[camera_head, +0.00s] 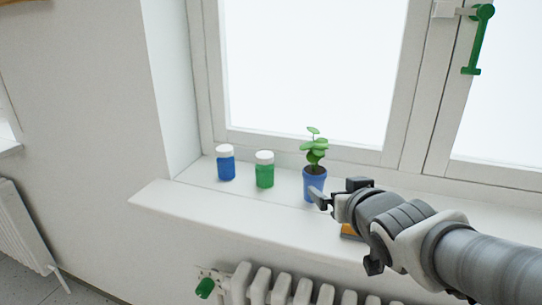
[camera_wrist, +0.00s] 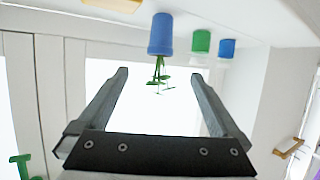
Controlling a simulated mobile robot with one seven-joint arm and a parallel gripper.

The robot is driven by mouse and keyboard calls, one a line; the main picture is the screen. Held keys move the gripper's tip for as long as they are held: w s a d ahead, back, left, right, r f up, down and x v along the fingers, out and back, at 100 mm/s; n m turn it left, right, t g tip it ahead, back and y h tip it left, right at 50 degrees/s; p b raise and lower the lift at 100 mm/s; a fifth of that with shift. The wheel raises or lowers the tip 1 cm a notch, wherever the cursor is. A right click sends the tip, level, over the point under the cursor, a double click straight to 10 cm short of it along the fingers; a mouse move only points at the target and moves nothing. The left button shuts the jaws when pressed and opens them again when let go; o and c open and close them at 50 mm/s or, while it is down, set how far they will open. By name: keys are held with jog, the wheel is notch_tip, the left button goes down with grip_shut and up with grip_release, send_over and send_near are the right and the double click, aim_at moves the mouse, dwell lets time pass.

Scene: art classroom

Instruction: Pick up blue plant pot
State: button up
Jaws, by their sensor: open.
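The blue plant pot (camera_head: 312,185) stands upright on the white windowsill, with a green leafy plant in it. My gripper (camera_head: 330,194) is just right of and in front of the pot, and one finger overlaps the pot's lower right side in the picture. In the wrist view, which is upside down, the blue pot (camera_wrist: 161,36) shows beyond the open fingertips of my gripper (camera_wrist: 159,74), roughly centred between them. The space between the fingers is empty. Whether a finger touches the pot I cannot tell.
On the windowsill (camera_head: 165,198), a green jar (camera_head: 264,170) and a blue jar (camera_head: 225,163), both white-lidded, stand left of the pot. An orange-yellow object (camera_head: 348,231) lies partly hidden behind my gripper. The window frame (camera_head: 285,143) is behind; a radiator (camera_head: 262,287) is below.

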jog(key=w, duration=0.1)
jog(key=p, duration=0.6)
send_near(318, 179)
jog(key=w, duration=0.3)
jog(key=shift+w+a+f+p, duration=0.2)
jog(key=shift+w+f+p, duration=0.3)
jog(key=shift+p, duration=0.45)
jog(key=p, duration=0.2)
jog(key=shift+w+f+p, duration=0.15)
jog(key=shift+w+p, duration=0.2)
jog(key=p, duration=0.2)
jog(key=shift+w+f+p, duration=0.2)
jog(key=shift+p, duration=0.15)
jog(key=shift+x, duration=3.9)
jog(key=shift+f, duration=0.1)
